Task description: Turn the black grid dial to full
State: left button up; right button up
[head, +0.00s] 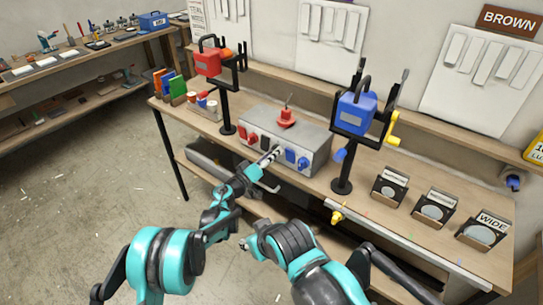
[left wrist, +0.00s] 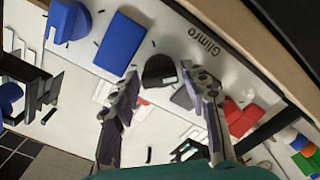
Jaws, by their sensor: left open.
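A grey metal box (head: 313,138) stands on the long bench, with red and blue parts on its front face. In the left wrist view its white face (left wrist: 147,48) carries a black rounded dial (left wrist: 160,72) beside the lettering. My left gripper (head: 271,159) is in front of this face and hides the dial in the head view. In the left wrist view the left gripper (left wrist: 161,79) is open, with its fingertips on either side of the dial; I cannot tell whether they touch it.
A blue square plate (left wrist: 120,42) and a red part (left wrist: 239,117) flank the dial. A red lantern-like box (head: 209,62) and a blue one (head: 355,113) hang on stands beside the metal box. Several small dark holders with labels line the bench's right end.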

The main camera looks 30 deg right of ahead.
pick_arm(q)
jog(key=c, duration=0.9)
